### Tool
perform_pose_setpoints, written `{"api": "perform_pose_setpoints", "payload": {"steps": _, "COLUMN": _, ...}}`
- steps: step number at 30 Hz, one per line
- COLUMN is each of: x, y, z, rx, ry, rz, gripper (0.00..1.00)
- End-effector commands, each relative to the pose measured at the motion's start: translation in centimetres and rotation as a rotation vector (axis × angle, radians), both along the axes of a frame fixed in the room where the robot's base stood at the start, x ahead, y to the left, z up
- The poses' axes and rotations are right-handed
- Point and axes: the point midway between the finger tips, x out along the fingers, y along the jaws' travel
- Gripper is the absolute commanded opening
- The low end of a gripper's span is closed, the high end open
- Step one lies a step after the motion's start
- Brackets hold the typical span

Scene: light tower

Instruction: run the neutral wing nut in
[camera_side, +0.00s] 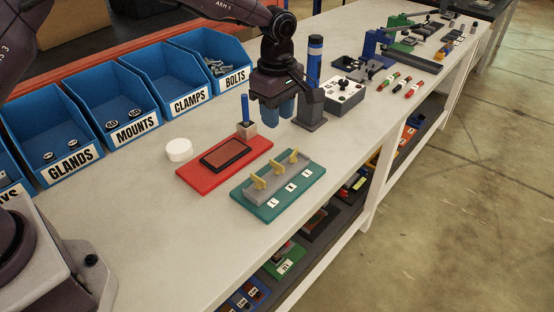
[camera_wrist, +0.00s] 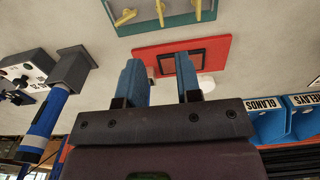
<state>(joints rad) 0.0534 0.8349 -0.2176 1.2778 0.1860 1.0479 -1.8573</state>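Three yellow wing nuts, a left one (camera_side: 257,182), a middle one (camera_side: 276,169) and a right one (camera_side: 293,157), stand in a row on a grey block on the teal board (camera_side: 262,212). Each has a small white label in front, too small to read, so I cannot tell which is neutral. They also show at the top of the wrist view, the middle one (camera_wrist: 160,12) between the others. My gripper (camera_side: 278,113) hangs behind the teal board, apart from it. In the wrist view its blue fingers (camera_wrist: 160,82) are apart with nothing between them.
A red board (camera_side: 202,174) with a dark-framed pad and a white round cap (camera_side: 179,150) lie left of the teal board. A blue rod in a block (camera_side: 246,131) stands near my gripper. The blue-black tower (camera_side: 314,70) stands close right, beside a switch box (camera_side: 345,97). Blue bins line the back.

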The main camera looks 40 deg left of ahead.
Motion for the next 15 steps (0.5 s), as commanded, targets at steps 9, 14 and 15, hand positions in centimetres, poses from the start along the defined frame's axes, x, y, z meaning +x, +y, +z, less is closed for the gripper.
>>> {"api": "perform_pose_setpoints", "payload": {"steps": 9, "x": -0.1, "y": 0.0, "z": -4.8, "rx": 0.0, "ry": 0.006, "rz": 0.009, "gripper": 0.32}}
{"api": "perform_pose_setpoints", "payload": {"steps": 14, "x": -0.1, "y": 0.0, "z": -8.2, "rx": -0.001, "ry": 0.005, "rz": 0.009, "gripper": 0.32}}
{"api": "perform_pose_setpoints", "payload": {"steps": 15, "x": -0.1, "y": 0.0, "z": -8.9, "rx": -0.001, "ry": 0.005, "rz": 0.009, "gripper": 0.32}}
